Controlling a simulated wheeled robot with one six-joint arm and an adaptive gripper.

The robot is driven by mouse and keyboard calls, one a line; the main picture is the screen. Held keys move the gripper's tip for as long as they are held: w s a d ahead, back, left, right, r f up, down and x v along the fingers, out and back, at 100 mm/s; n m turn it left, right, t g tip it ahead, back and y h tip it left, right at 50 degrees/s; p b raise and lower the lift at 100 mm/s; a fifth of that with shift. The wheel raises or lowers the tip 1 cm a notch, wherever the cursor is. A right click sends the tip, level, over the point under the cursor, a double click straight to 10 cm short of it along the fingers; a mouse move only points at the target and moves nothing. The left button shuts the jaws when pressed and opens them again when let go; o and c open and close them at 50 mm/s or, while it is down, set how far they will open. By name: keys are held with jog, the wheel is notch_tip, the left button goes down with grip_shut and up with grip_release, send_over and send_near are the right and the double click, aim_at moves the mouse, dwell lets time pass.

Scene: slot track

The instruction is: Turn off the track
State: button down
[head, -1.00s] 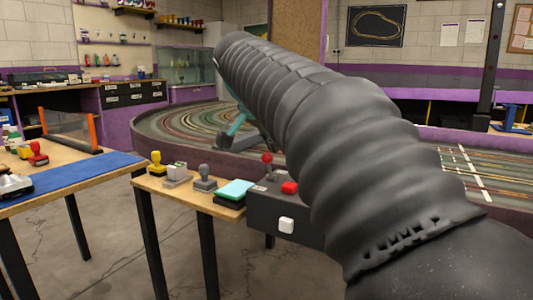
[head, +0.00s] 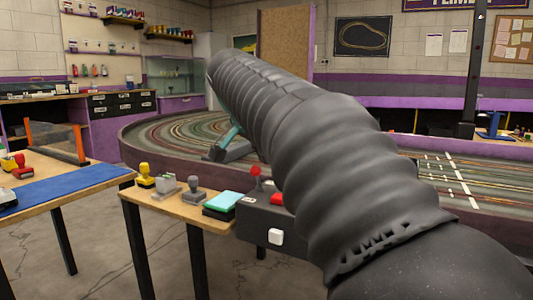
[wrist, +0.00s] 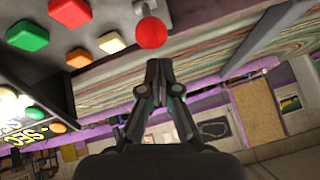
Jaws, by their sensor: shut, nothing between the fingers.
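The dark control box (head: 262,222) stands at the right end of the small wooden table in the head view. It carries a red ball-topped lever (head: 256,171), a red button (head: 277,199) and a white button (head: 275,236). In the wrist view its panel fills the upper left, with the red ball (wrist: 151,33), a red square button (wrist: 69,13), a green button (wrist: 28,36) and other coloured buttons. My gripper (wrist: 157,66) is shut and empty, its tips just below the red ball in the picture; contact is not clear. My arm hides the gripper in the head view.
The slot track (head: 190,135) curves behind the box and on to the right. Stamps (head: 194,189) and a teal pad (head: 223,202) sit left of the box. Another table with a blue mat (head: 70,185) is farther left. Bare floor shows between the tables.

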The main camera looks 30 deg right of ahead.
jog(key=shift+d+r+p, duration=0.2)
jog(key=shift+r+p, duration=0.25)
jog(key=shift+r, duration=0.1)
jog(key=s+p+v, duration=0.1)
jog(key=p+v, duration=0.2)
jog(key=v, duration=0.8)
jog(key=shift+s+f, duration=0.15)
jog(key=shift+f, duration=0.25)
jog(key=a+f+n+y, duration=0.3)
jog(key=a+f+n, duration=0.2)
jog(key=f+n, duration=0.75)
jog(key=s+a+f+n+y+p, duration=0.1)
jog(key=s+a+f+y+p, duration=0.1)
jog(key=s+f, duration=1.3)
jog(key=s+p, duration=0.1)
jog(key=s, duration=0.2)
jog(key=shift+a+f+n+y, duration=0.3)
jog(key=shift+a+n+y, duration=0.05)
jog(key=shift+a+y, duration=0.05)
